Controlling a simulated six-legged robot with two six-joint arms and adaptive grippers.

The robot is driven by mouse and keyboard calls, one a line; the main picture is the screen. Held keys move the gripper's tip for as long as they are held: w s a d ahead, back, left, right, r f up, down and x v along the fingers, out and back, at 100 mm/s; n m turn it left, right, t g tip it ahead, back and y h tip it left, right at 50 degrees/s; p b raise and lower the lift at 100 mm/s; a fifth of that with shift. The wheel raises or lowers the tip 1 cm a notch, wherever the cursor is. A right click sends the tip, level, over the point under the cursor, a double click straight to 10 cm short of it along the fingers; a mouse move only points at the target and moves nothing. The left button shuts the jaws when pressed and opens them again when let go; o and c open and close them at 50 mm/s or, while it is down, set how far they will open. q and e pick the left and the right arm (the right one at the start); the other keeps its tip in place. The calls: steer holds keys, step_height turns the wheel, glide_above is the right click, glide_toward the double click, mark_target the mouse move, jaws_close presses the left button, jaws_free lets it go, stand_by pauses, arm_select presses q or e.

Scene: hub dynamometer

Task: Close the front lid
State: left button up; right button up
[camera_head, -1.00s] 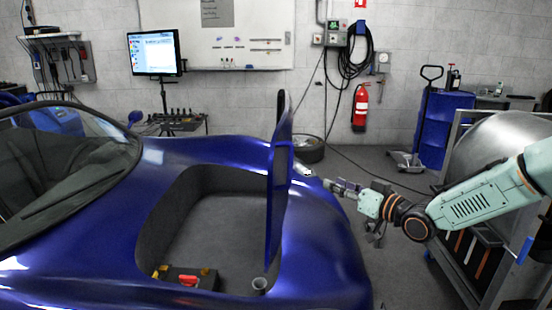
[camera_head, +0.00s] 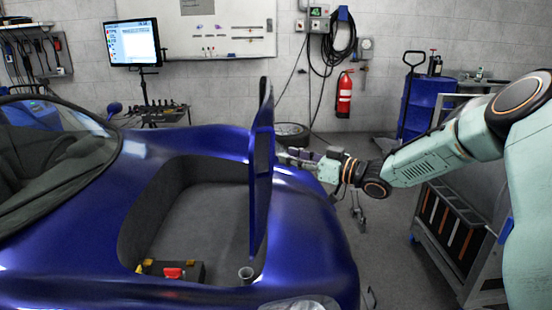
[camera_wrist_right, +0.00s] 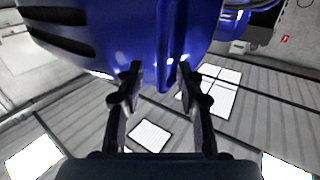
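The blue front lid (camera_head: 262,195) of the car stands upright at the right edge of the open front compartment (camera_head: 190,225). My right gripper (camera_head: 285,158) is just right of the lid's outer face, near mid-height. I cannot tell whether its tips touch the lid. In the right wrist view my right gripper (camera_wrist_right: 160,84) has its two fingers apart with nothing held between them. Glossy blue bodywork (camera_wrist_right: 150,35) fills the top of that view beyond the fingertips; I cannot tell which panel it is. My left gripper is not in view.
A dark toolbox (camera_head: 172,270) with a red part and a small grey cup (camera_head: 246,274) sit in the compartment near its front edge. A metal cart (camera_head: 450,235) stands at right under my right arm. A tire (camera_head: 292,134) lies on the floor behind the lid.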

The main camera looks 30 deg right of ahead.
steer(key=b+x, duration=0.1)
steer(key=x, duration=0.4)
steer(key=shift+a+r+b, duration=0.1)
steer(key=shift+a+b, duration=0.15)
steer(key=shift+b, duration=0.1)
steer(key=shift+s+d, duration=0.1)
steer(key=shift+c, duration=0.3)
steer(key=shift+c, duration=0.7)
jaws_close()
